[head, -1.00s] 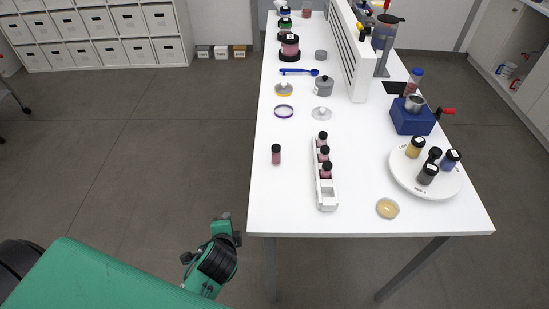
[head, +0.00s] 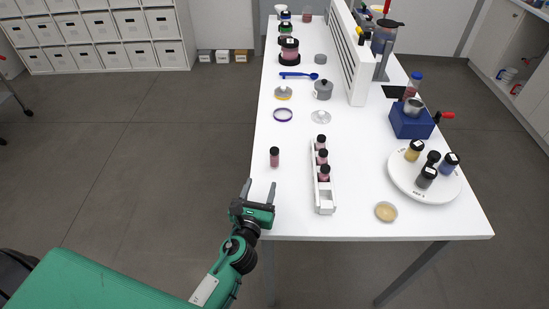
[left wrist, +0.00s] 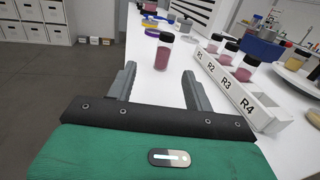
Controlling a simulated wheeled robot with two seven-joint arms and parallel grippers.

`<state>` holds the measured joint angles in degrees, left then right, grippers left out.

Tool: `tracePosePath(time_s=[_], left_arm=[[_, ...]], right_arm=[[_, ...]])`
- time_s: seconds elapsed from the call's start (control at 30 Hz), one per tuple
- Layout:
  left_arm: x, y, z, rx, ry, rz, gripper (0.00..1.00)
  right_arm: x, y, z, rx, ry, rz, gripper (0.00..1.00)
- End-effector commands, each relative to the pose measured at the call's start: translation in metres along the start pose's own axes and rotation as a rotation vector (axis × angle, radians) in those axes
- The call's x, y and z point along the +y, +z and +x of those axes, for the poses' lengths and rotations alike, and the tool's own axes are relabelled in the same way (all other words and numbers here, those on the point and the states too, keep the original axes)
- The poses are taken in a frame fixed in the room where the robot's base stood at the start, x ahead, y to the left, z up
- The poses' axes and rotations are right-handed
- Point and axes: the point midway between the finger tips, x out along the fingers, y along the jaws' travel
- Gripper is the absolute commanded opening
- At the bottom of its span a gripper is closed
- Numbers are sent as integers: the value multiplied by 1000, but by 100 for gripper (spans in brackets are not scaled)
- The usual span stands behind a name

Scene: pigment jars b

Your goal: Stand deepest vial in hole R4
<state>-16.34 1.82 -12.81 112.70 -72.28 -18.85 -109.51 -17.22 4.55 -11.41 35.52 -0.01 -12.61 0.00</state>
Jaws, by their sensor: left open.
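A small vial with dark pink contents and a black cap (head: 274,157) stands upright alone on the white table, left of the rack. It also shows in the left wrist view (left wrist: 163,54), beyond and between my fingertips. The white rack (head: 325,203) holds three black-capped pink vials in its farther holes; its near end hole is empty. In the left wrist view the rack (left wrist: 249,101) is labelled R1 to R4, with R4 at the near end. My left gripper (head: 260,184) is open and empty at the table's left edge, short of the lone vial. My right gripper is out of view.
A round white tray (head: 399,184) with several capped jars stands right of the rack. A tan dish (head: 386,212) lies near the front edge. A purple ring (head: 283,115) and a grey pot (head: 323,90) stand farther back. Table around the lone vial is clear.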

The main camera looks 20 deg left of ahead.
Motion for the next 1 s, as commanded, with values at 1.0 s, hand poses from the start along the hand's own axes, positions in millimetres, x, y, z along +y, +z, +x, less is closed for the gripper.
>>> tracePosePath(time_s=[1.0], left_arm=[[-12,-1,123,-3,-6,17,52]], right_arm=[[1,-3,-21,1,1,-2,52]])
